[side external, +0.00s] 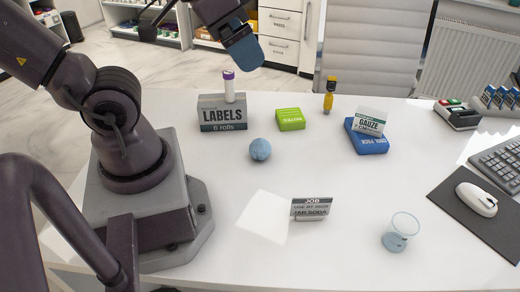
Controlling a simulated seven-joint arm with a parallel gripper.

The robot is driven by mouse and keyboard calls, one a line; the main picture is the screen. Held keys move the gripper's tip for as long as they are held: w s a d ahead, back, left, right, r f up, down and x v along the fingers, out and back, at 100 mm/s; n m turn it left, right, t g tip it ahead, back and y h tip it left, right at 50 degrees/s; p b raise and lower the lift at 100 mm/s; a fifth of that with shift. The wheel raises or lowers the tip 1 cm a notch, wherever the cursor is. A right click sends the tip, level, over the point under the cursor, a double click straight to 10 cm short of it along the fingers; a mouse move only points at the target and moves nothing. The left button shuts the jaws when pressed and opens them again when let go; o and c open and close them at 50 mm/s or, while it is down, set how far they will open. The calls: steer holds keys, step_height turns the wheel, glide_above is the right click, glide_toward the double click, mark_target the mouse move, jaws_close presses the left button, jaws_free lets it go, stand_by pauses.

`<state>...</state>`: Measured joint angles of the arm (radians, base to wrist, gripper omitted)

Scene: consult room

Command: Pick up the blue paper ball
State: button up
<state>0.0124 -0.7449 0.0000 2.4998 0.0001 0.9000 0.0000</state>
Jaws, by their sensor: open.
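The blue paper ball (260,150) rests on the white table near its middle, in the side external view. It is small, round and light blue, with clear space around it. My gripper (248,55) is raised at the top of the picture, above and slightly left of the ball. Its blue-padded finger faces the camera and hides most of the other side. It is open and holds nothing that I can see.
A labels box (222,115) with a purple-capped tube stands behind left of the ball. A sign (311,208) and a glass (398,236) stand in front.

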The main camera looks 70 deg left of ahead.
step_height(320, 180, down, 6)
steer(key=w+d+m+g, duration=0.1)
steer(key=d+m+g, duration=0.1)
steer(key=d+g, duration=0.1)
steer(key=m+g+y, duration=0.2)
steer(key=m+y, duration=1.1)
steer(key=m, duration=0.4)
glide_toward(261, 151)
steer(key=s, duration=0.2)
steer(key=s+d, duration=0.1)
steer(key=s, duration=0.2)
steer(key=shift+s+d+r, duration=0.2)
steer(key=shift+s+d, duration=0.15)
steer(key=shift+s, duration=0.05)
steer(key=w+t, duration=0.1)
steer(key=w+m+t, duration=0.1)
steer(key=shift+w+d+f+m, duration=0.2)
steer(key=shift+w+f+m, duration=0.05)
steer(key=shift+f+m, duration=0.05)
steer(key=shift+w+t, duration=0.3)
steer(key=x, duration=1.3)
steer(key=shift+w+r, duration=0.2)
steer(key=shift+r, duration=0.15)
steer(key=shift+c, duration=0.2)
